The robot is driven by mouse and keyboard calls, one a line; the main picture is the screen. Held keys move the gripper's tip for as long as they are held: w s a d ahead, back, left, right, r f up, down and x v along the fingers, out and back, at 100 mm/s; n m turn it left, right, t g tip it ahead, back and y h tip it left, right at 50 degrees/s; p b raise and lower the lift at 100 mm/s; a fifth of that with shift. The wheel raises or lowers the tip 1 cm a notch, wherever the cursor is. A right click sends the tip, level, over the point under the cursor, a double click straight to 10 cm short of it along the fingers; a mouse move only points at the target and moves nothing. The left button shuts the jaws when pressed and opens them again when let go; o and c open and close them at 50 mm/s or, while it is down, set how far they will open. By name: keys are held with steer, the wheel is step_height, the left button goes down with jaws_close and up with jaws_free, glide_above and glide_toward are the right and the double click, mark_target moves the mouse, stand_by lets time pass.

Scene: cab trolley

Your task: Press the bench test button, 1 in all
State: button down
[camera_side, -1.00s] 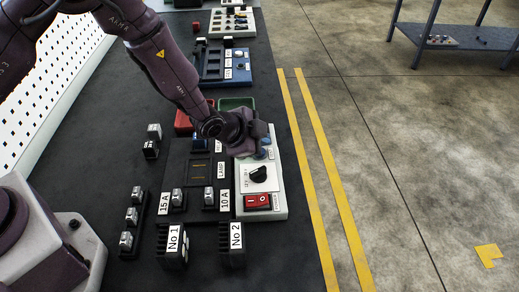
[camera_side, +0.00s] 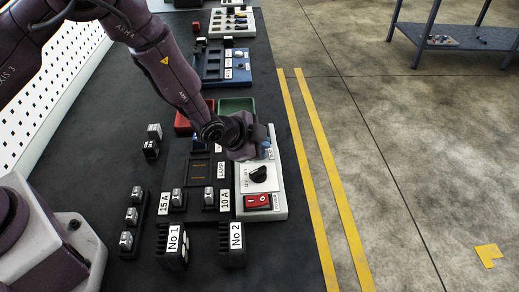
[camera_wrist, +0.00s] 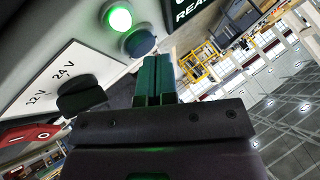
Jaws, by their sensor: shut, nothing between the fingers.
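The white test box (camera_side: 276,190) stands at the bench's right edge, with a black rotary knob (camera_side: 258,174) and a red rocker switch (camera_side: 257,201). The wrist view shows a round blue-grey button (camera_wrist: 139,42) on the box, beside a lit green lamp (camera_wrist: 119,18). My gripper (camera_wrist: 154,62) is shut and empty, its fingertips just by the button. I cannot tell whether they touch it. In the side view my gripper (camera_side: 262,138) is over the far end of the box and hides most of the button and lamp there.
A black panel labelled LAMP, 15 A and 10 A (camera_side: 180,180) lies left of the box, with modules No 1 (camera_side: 172,246) and No 2 (camera_side: 232,244) in front. A red bin (camera_side: 183,122) and a green bin (camera_side: 236,104) stand behind.

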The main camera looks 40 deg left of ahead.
steer(key=shift+f, duration=0.4)
steer(key=shift+r, duration=0.1)
stand_by(0.5)
steer(key=shift+r, duration=0.85)
steer(key=shift+r, duration=2.55)
